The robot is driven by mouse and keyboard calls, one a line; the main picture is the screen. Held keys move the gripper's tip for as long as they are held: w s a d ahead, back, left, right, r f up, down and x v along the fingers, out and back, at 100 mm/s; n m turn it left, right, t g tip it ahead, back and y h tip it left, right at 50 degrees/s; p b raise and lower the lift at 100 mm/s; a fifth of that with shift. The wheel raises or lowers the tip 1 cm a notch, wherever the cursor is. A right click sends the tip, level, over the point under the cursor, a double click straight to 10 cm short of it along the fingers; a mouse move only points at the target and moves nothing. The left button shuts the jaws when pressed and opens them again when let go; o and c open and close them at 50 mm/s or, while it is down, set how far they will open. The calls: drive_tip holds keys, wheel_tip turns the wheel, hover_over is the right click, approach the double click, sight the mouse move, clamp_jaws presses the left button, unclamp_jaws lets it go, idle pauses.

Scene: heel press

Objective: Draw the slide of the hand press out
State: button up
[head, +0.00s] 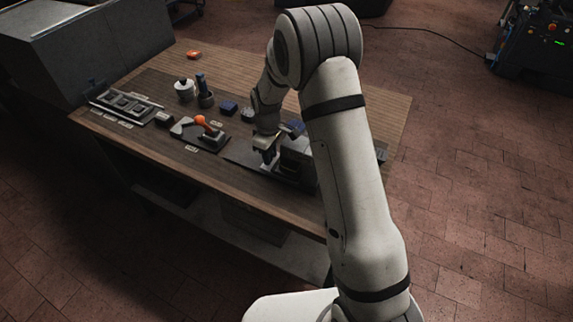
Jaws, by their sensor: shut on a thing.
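The hand press (297,158) is a dark grey block near the front edge of the wooden table, right of the middle. My arm covers its right side. My gripper (268,157) points down at the press's left front side, low over the tabletop. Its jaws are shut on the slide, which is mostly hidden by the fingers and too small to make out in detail. How far the slide stands out of the press cannot be told.
The wooden table (385,108) also holds a fixture with an orange knob (201,120), a metal rack (125,105), a white pot (184,88), small blue blocks (228,106) and an orange item (193,55). A grey cabinet (85,50) stands at the left.

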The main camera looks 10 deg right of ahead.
drive_tip(key=shift+a, duration=0.15)
drive_tip(key=shift+w+a+f, duration=0.1)
drive_tip(key=shift+w+a, duration=1.05)
drive_tip(key=shift+a, duration=0.6)
drive_tip(key=shift+w+a, duration=1.15)
drive_tip(key=shift+a, duration=0.65)
drive_tip(key=shift+w+a+f, duration=0.1)
drive_tip(key=shift+w+a, duration=1.05)
drive_tip(key=shift+a, duration=0.6)
drive_tip(key=o, duration=1.6)
drive_tip(key=shift+d+r, duration=0.1)
drive_tip(key=shift+r, duration=0.05)
drive_tip(key=shift+c, duration=0.2)
drive_tip(key=shift+r, duration=0.1)
drive_tip(key=shift+r+p, duration=0.65)
drive_tip(key=shift+r, duration=1.05)
drive_tip(key=shift+r+p, duration=0.45)
drive_tip(key=shift+r, duration=0.55)
